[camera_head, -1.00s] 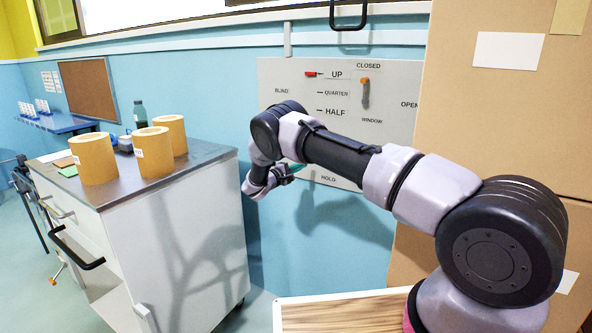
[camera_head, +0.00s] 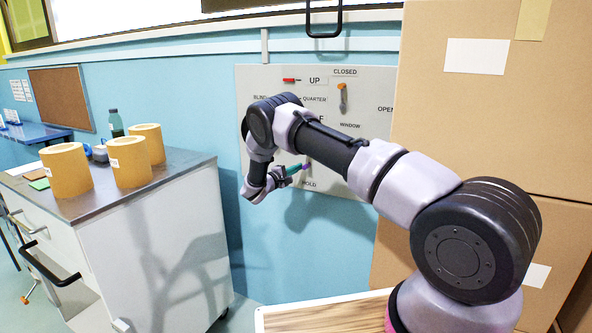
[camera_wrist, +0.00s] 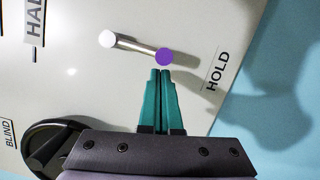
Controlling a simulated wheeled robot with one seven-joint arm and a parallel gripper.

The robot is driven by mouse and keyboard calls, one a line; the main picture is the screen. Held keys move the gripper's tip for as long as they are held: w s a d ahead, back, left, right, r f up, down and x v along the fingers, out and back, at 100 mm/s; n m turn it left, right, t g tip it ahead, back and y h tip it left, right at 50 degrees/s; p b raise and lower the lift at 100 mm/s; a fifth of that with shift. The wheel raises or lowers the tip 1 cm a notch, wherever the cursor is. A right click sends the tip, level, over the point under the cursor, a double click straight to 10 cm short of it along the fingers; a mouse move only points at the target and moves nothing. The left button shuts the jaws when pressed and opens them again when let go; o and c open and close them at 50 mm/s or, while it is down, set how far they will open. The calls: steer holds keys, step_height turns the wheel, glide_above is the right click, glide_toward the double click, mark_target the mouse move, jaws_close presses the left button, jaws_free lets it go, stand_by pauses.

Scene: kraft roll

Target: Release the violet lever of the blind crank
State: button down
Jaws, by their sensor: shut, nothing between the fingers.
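The violet lever's round knob (camera_wrist: 164,57) shows in the wrist view at the end of a metal rod, which runs left to a white pivot. The HOLD label (camera_wrist: 217,72) is to its right. My gripper (camera_wrist: 160,71) has its teal fingers together, with nothing between them. The fingertips are right at the knob's lower edge; I cannot tell whether they touch it. In the head view the knob (camera_head: 306,166) is a small violet spot just right of my gripper (camera_head: 298,168), above the HOLD label. The black crank part (camera_wrist: 50,145) is partly hidden by my gripper's body.
The white wall panel (camera_head: 270,80) also carries a red pointer (camera_head: 291,80) beside UP and an orange window handle (camera_head: 342,90). Tall cardboard boxes (camera_head: 470,110) stand at the right. A cabinet (camera_head: 165,240) with several kraft rolls (camera_head: 66,170) stands at the left.

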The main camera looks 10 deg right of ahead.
steer(key=shift+s+d+f+n, duration=0.15)
steer(key=shift+s+d+n, duration=0.2)
steer(key=shift+n, duration=0.35)
steer(key=shift+s+d+f+n+t, duration=0.1)
steer(key=shift+s+d+n+t, duration=0.15)
steer(key=shift+n, duration=0.25)
steer(key=shift+s+d+f+n+t, duration=0.15)
steer(key=shift+d+n, duration=0.15)
steer(key=shift+n, duration=0.2)
steer(key=shift+s+d+r+n+t, duration=0.15)
steer(key=shift+s+d+n, duration=0.1)
steer(key=shift+n, duration=0.25)
steer(key=shift+s+d+f+n+t, duration=0.15)
steer(key=shift+d+n, duration=0.1)
steer(key=shift+n, duration=0.25)
steer(key=s+d+r+n+t+y, duration=0.2)
steer(key=s+d+r+n+t, duration=0.2)
steer(key=n, duration=1.2)
steer(key=shift+d+r+n+y, duration=0.3)
steer(key=shift+d+r+y, duration=0.1)
steer(key=shift+d+r, duration=0.55)
steer(key=shift+f, duration=0.15)
